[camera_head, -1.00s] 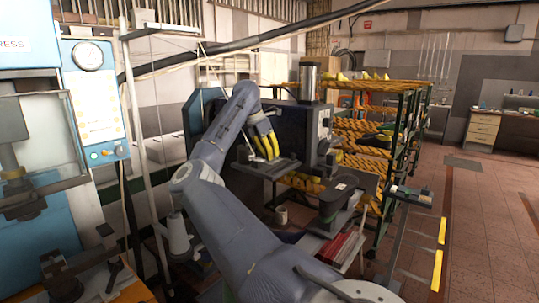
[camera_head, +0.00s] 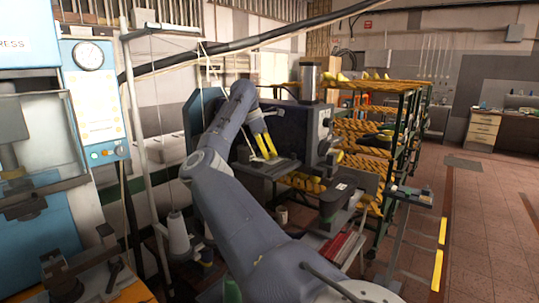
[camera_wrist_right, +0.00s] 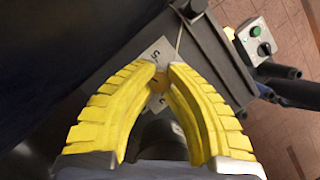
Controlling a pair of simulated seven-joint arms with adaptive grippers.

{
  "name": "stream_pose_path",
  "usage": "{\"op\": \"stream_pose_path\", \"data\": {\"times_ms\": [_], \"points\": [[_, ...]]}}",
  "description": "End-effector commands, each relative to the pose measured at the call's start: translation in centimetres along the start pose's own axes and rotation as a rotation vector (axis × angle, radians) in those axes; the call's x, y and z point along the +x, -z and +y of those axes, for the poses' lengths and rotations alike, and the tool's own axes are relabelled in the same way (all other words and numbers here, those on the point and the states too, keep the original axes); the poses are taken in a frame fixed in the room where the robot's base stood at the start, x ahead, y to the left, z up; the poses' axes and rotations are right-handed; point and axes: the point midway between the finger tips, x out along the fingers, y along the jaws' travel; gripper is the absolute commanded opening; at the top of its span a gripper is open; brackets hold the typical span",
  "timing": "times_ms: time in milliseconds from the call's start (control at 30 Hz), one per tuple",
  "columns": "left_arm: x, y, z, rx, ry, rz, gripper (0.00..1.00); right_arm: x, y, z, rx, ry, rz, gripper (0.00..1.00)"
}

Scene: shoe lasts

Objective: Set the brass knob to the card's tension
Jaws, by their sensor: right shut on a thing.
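My right gripper (camera_head: 270,154) reaches to the dark machine (camera_head: 292,130), its yellow fingers pointing down at the front. In the right wrist view the gripper (camera_wrist_right: 161,76) is shut on the brass knob (camera_wrist_right: 157,84), whose round face shows between the ribbed yellow fingers. Behind the knob is a pale dial plate (camera_wrist_right: 155,54) with a "5" on it; another mark shows lower down, and the fingers hide the rest. The knob's exact setting cannot be read. I cannot make out a tension card in either view. My left gripper is not in view.
A small box with a green button (camera_wrist_right: 264,49) sits beside the machine in the wrist view. A blue press (camera_head: 40,200) stands at left, a thread cone (camera_head: 178,236) nearer the middle. Racks of yellow lasts (camera_head: 365,141) stand behind. The tiled floor (camera_head: 490,220) at right is open.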

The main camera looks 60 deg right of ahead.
Motion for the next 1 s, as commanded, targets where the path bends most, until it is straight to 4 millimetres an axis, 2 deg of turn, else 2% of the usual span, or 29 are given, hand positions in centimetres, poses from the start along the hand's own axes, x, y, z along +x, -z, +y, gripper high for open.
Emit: {"op": "stream_pose_path", "data": {"times_ms": [267,300,567,867,1000], "points": [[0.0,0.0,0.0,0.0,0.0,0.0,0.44,0.1,-0.4,-0.1,0.004,0.002,-0.006,0.0],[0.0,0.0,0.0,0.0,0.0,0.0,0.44,0.1,-0.4,-0.1,0.004,0.002,-0.006,0.15],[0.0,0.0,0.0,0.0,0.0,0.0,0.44,0.0,-0.2,0.0,0.001,0.001,-0.003,0.45],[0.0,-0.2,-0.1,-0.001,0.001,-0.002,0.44,-0.2,-0.1,0.0,0.0,0.0,-0.001,0.45],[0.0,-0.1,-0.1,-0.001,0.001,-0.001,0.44,-1.3,0.0,0.0,-0.001,-0.001,0.001,0.45]]}}
